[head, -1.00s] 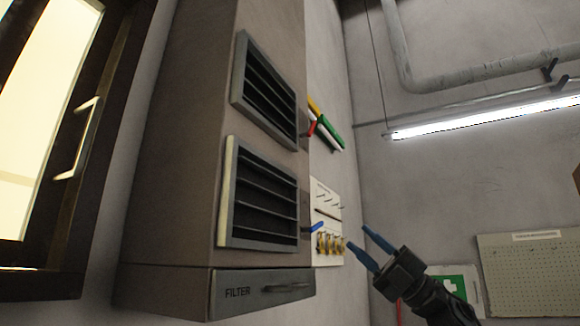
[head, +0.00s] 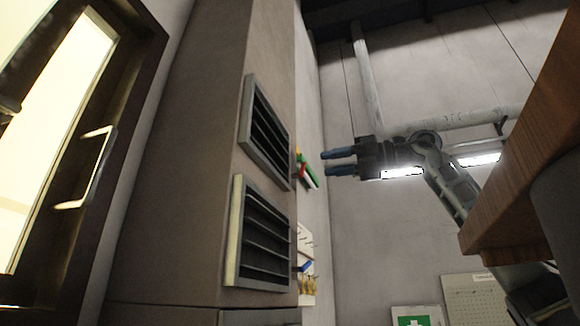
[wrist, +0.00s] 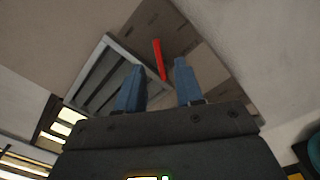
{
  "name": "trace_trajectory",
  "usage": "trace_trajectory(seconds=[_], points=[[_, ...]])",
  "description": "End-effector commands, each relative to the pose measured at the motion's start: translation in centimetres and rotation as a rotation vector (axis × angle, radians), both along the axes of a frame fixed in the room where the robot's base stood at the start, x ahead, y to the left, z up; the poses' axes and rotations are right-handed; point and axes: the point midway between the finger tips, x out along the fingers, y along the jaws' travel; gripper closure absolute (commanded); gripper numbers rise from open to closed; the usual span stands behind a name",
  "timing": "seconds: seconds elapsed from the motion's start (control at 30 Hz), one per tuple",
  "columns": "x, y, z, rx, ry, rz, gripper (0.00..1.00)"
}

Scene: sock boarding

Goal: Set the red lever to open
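The red lever (wrist: 158,58) shows in the wrist view as a thin red bar on the brown side face of the cabinet. In that view it appears between my two blue fingertips and seems to lie beyond them. In the head view only a small red piece, likely the lever (head: 298,157), shows at the cabinet's right edge beside the upper vent. My gripper (head: 325,162) is to the right of it, with fingers pointing left toward the cabinet. The fingers are apart and nothing is between them. The lever's mount and any open/closed marking cannot be made out.
The tall brown cabinet (head: 190,180) carries an upper vent (head: 265,130) and a lower vent (head: 262,238). A blue lever (head: 304,267) sits lower on its side. A wooden edge (head: 530,170) is at the right, near my arm. A window with a handle (head: 95,170) is at the left.

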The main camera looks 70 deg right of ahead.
Motion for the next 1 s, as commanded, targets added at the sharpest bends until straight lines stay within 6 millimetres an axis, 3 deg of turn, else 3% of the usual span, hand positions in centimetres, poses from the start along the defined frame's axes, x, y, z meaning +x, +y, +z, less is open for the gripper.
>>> trace_trajectory(seconds=[0.17, 0.63, 1.0], points=[[0.6, 0.1, 0.5, -0.011, 0.010, -0.018, 0.64], [6.9, 0.6, 0.5, -0.010, 0.009, -0.015, 0.64], [7.6, 0.7, 0.4, -0.010, 0.008, -0.016, 0.64]])
